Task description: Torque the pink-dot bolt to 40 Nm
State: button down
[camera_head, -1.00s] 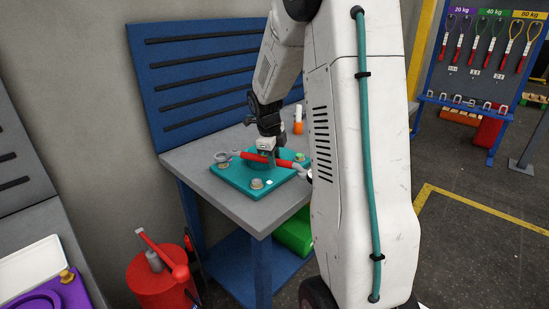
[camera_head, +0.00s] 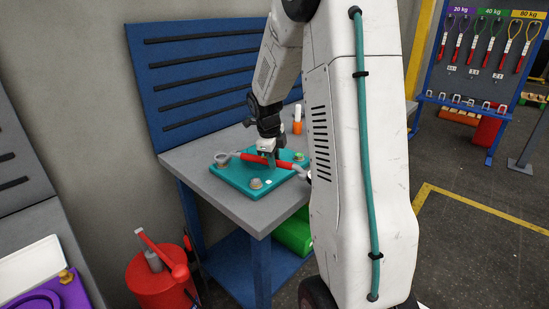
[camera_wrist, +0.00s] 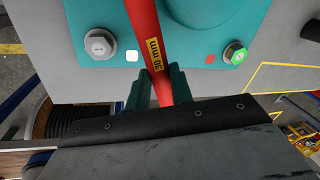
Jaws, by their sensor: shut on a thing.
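A red wrench (camera_wrist: 153,40) marked "30 mm" is held between the dark green fingers of my gripper (camera_wrist: 158,88), which is shut on its handle. In the head view the wrench (camera_head: 250,159) lies across the teal plate (camera_head: 232,181), below my gripper (camera_head: 268,159). Its left end is at the plate's back-left bolt (camera_head: 221,161); whether it is fully seated cannot be told. The front bolt (camera_wrist: 101,44) has a white square mark (camera_wrist: 132,56). Another bolt (camera_wrist: 235,53), with green on it, has a red mark (camera_wrist: 210,59). No pink dot is distinguishable.
The plate lies on a grey-topped workbench (camera_head: 215,207) with a blue slotted back panel (camera_head: 200,75). An orange-and-white bottle (camera_head: 297,122) stands behind. A red drum (camera_head: 160,282) with tools stands at front left. My arm hides the bench's right side.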

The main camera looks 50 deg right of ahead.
jog(key=shift+x, duration=0.95)
jog(key=shift+a, duration=0.25)
jog(key=shift+s+a+m, duration=0.2)
jog(key=shift+a+m, duration=0.2)
jog(key=shift+a, duration=0.25)
jog(key=shift+s+a+m, duration=0.25)
jog(key=shift+a+m, duration=0.15)
jog(key=shift+a, duration=0.25)
jog(key=shift+a, duration=0.1)
jog(key=shift+s+a+m+g, duration=0.15)
jog(key=shift+a+m, duration=0.25)
jog(key=shift+a, duration=0.25)
jog(key=shift+s+a+m+g, duration=0.15)
jog(key=shift+a+m, duration=0.25)
jog(key=shift+a, duration=0.25)
jog(key=shift+a, duration=0.1)
jog(key=shift+a+r+m, duration=0.1)
jog(key=shift+a+m, duration=0.7)
jog(key=shift+a, duration=0.45)
